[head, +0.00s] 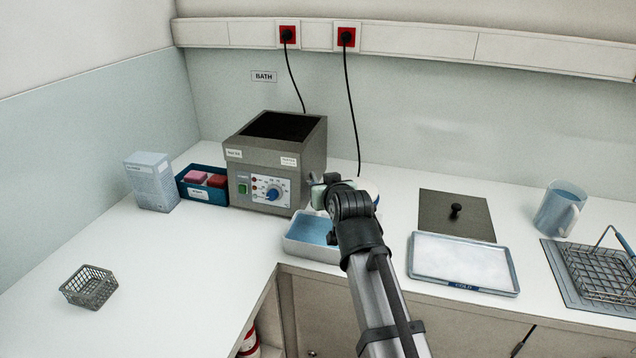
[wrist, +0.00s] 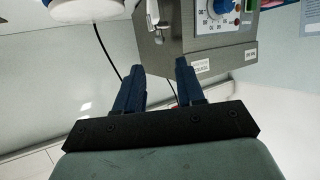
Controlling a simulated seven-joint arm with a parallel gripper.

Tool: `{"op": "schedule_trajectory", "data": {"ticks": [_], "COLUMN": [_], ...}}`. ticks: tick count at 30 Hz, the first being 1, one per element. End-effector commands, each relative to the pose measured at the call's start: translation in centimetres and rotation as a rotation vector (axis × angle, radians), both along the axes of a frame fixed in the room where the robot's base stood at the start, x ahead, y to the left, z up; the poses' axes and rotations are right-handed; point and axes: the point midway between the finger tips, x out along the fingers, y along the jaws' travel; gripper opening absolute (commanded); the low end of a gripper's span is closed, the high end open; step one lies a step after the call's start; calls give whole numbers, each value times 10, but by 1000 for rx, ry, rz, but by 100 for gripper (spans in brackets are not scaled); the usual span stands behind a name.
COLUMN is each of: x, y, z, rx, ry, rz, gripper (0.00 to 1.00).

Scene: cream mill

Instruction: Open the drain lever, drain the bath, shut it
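The bath (head: 262,157) is a grey box with a dark open top, a front panel and a blue dial, under a BATH sign. Upside down in the wrist view, its grey body (wrist: 170,52) fills the upper middle. A small metal fitting (wrist: 152,14) shows at its edge there; I cannot tell whether it is the drain lever or how it is set. My gripper (head: 324,187) is at the bath's right front corner, above a pale blue tray (head: 302,233). In the wrist view my gripper (wrist: 160,72) has its two blue fingers apart with nothing between them.
A white round vessel (wrist: 88,8) is near the gripper, mostly behind my arm in the head view. A blue box with pink and red blocks (head: 203,193) and a carton (head: 152,181) stand left. A dark lid (head: 440,212), white tray (head: 462,262) and jug (head: 560,208) stand right.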

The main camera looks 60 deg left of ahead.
Motion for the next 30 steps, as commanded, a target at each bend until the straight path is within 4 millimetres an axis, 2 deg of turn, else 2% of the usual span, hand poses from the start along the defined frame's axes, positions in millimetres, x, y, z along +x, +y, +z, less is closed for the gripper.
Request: {"op": "schedule_trajectory", "data": {"ticks": [1, 3, 12, 18, 28, 30], "x": [3, 6, 17, 20, 20, 20], "y": [12, 23, 60, 70, 71, 71], "z": [-4, -8, -24, -30, -31, -31], "rx": [-2, -1, 0, 0, 0, 0], "ry": [1, 0, 1, 1, 1, 1], "rz": [0, 0, 1, 1, 1, 1], "gripper": [38, 38, 38, 38, 38, 34]}}
